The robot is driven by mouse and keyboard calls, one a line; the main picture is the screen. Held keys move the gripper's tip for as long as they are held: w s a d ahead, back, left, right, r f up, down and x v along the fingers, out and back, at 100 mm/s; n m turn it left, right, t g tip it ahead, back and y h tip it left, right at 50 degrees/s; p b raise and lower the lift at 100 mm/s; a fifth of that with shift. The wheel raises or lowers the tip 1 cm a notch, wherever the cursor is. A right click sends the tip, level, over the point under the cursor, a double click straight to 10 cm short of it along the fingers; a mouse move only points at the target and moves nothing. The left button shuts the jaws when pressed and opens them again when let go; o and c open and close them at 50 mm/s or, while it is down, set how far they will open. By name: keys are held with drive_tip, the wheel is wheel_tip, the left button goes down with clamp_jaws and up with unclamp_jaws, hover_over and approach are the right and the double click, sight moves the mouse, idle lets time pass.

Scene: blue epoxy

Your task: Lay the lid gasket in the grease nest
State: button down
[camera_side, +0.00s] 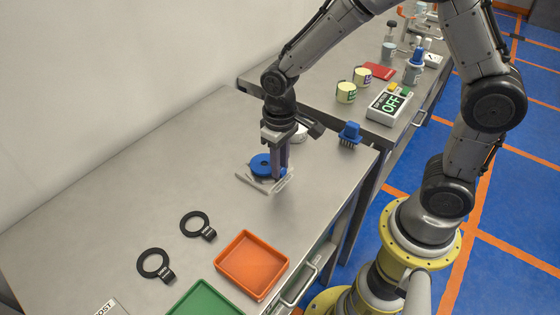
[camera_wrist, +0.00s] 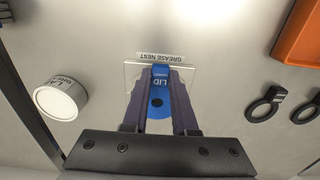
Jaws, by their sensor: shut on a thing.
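The blue lid gasket (camera_side: 261,163) is a flat ring with a small hole and a tab lettered LID; its tab (camera_wrist: 161,75) shows in the wrist view. My gripper (camera_side: 281,174) points down, its two purple fingers shut on that tab. In the wrist view my gripper (camera_wrist: 161,80) hides the sides of the ring. The grease nest (camera_side: 252,182) is a pale, see-through square plate directly below the gasket, with a GREASE NEST label (camera_wrist: 160,57) beside it. I cannot tell whether the gasket touches the nest.
Two black tabbed rings (camera_side: 193,222) (camera_side: 152,262) lie to the front left. An orange tray (camera_side: 252,264) and a green tray (camera_side: 203,301) stand at the front. The bench's left side is clear.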

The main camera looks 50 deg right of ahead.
drive_tip(key=shift+f, duration=0.55)
drive_tip(key=c, duration=0.6)
unclamp_jaws()
drive_tip(key=shift+r, duration=2.45)
wheel_tip(320, 180, up, 14)
drive_tip(key=shift+f, duration=0.1)
